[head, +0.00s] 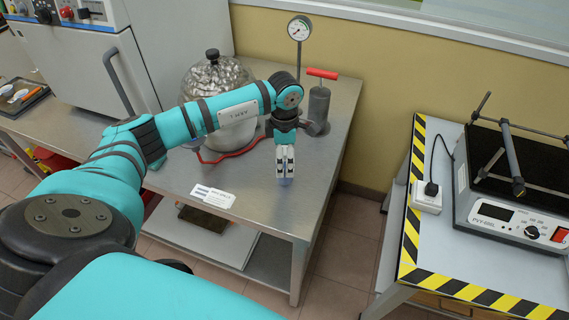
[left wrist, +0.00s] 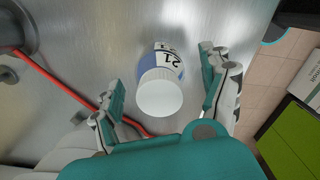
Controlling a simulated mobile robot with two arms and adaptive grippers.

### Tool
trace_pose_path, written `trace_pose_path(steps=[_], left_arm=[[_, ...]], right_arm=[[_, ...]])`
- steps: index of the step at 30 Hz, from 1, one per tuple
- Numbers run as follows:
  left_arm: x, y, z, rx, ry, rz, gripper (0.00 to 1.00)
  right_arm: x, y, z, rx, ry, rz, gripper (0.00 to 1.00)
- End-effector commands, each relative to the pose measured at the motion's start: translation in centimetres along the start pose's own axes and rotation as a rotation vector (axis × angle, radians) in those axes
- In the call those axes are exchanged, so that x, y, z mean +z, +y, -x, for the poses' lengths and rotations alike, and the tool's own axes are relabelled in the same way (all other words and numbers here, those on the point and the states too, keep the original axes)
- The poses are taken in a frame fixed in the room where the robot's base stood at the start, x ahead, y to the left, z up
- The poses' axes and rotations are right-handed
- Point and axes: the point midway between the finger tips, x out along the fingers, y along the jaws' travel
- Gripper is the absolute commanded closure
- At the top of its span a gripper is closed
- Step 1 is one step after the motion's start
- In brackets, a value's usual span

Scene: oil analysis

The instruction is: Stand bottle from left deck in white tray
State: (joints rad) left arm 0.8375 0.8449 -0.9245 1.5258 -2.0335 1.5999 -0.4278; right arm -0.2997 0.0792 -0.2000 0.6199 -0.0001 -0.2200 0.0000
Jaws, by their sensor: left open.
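A small bottle (left wrist: 160,95) with a white cap and a blue and white label reading 21 is on the steel table in the left wrist view. Its cap faces the camera. My left gripper (left wrist: 163,72) is open, with one finger on each side of the bottle and a visible gap to each. In the head view the left gripper (head: 285,176) points down over the right part of the steel table (head: 262,220); it mostly hides the bottle there. I cannot make out the white tray in either view. My right gripper is not in view.
A glass dome vessel (head: 215,85), a pressure gauge (head: 299,30) and a grey cylinder with a red handle (head: 319,98) stand behind the gripper. A red hose (left wrist: 75,92) runs near the left finger. A striped-edge table (head: 408,240) with a device is at right, across a floor gap.

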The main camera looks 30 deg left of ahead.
Motion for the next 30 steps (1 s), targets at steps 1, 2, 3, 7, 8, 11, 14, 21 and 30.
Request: trace_pose_path(steps=[1, 2, 3, 7, 8, 11, 14, 21, 30], left_arm=[[-0.1, -0.1, -0.5, -0.004, 0.002, 0.001, 0.2], [0.0, -0.1, -1.0, -0.004, 0.0, 0.0, 0.2], [0.0, -0.1, -1.5, -0.003, 0.0, 0.0, 0.2], [0.0, 0.0, -2.4, 0.001, -0.001, -0.001, 0.2], [0.0, 0.0, -2.4, 0.001, -0.001, -0.001, 0.2], [0.0, 0.0, -2.5, 0.001, -0.001, -0.001, 0.2], [0.0, 0.0, -2.5, 0.001, -0.001, -0.001, 0.23], [0.0, 0.0, -2.4, 0.001, -0.001, 0.0, 0.54], [0.0, 0.1, -2.4, 0.001, -0.002, 0.0, 0.88]], right_arm=[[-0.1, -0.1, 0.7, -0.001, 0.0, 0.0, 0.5], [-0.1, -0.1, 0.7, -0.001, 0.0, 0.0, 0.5], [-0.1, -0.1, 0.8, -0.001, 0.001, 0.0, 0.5], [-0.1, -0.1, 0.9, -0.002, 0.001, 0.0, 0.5], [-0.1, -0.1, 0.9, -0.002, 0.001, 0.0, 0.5], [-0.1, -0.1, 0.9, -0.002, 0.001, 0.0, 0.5], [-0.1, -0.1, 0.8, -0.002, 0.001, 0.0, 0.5], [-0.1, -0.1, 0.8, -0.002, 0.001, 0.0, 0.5], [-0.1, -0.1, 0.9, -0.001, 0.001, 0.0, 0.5]])
